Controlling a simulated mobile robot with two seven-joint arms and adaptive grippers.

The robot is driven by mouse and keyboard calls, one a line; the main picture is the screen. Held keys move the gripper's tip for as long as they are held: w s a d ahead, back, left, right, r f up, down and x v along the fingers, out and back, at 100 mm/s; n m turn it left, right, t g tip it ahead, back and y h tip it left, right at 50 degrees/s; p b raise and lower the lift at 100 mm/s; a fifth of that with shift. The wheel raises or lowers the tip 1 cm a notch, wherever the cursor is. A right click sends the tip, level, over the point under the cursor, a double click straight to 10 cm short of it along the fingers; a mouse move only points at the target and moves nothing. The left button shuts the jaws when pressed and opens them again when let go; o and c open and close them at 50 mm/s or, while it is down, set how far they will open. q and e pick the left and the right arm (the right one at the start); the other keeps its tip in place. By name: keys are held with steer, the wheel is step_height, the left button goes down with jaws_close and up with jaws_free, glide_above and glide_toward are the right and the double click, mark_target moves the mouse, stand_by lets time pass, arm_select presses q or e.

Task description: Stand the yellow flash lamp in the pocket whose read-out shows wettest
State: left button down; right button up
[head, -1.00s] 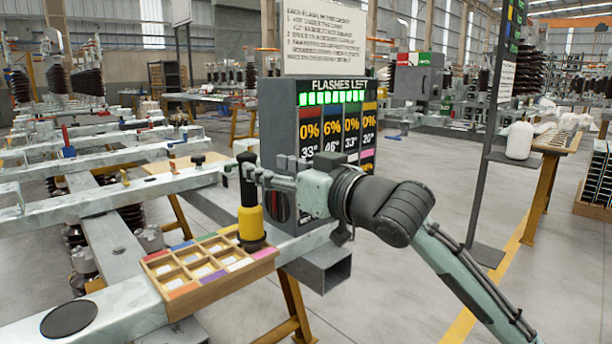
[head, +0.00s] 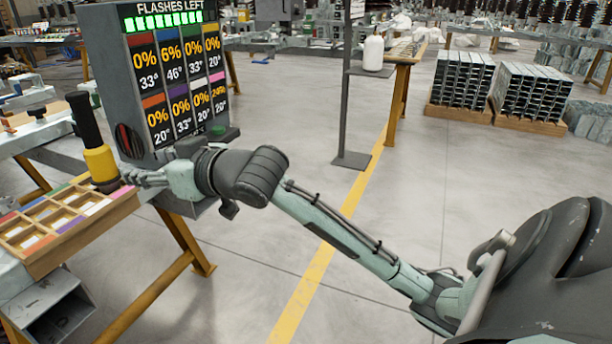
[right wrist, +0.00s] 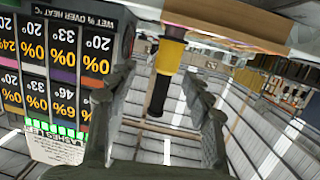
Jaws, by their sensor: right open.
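The yellow flash lamp (head: 100,163), with a black handle and dark base, stands upright at the right end of the wooden tray (head: 85,236). Its base is beside the pink strip (head: 122,191), apparently in that pocket; the pocket floor is hidden. The read-out panel (head: 181,80) shows 24% under the pink band at bottom right, 6% under blue, and 0% elsewhere. My right gripper (head: 130,179) is open just right of the lamp. In the right wrist view the lamp (right wrist: 163,75) appears upside down between the spread fingers, apart from both. My left gripper is out of view.
The panel housing stands close behind my right gripper. The tray rests on a metal beam over an orange trestle leg (head: 160,290). A dark post (head: 350,90) with a shelf holding a white bottle (head: 373,53) stands further back.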

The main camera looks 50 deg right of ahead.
steer(key=s+d+f+m+g+h, duration=0.1)
steer(key=s+d+f+g, duration=0.1)
steer(key=s+f, duration=0.45)
steer(key=s+d+f+g+h, duration=0.1)
steer(key=s+f+g+h, duration=0.15)
steer(key=f, duration=0.65)
steer(key=s+d+f+m+g+h, duration=0.1)
steer(key=s+d+f+g, duration=0.1)
steer(key=s+f, duration=0.45)
steer(key=s+d+f+g, duration=0.2)
steer(key=s+f, duration=0.3)
steer(key=s, duration=0.2)
steer(key=s+d+f+g+h, duration=0.1)
steer(key=s+f+g, duration=0.2)
steer(key=s+f, duration=0.2)
steer(key=shift+s+d+f, duration=0.35)
steer(key=shift+s+f, duration=0.05)
steer(key=shift+s, duration=0.85)
steer(key=shift+h, duration=0.25)
steer(key=shift+c, duration=0.4)
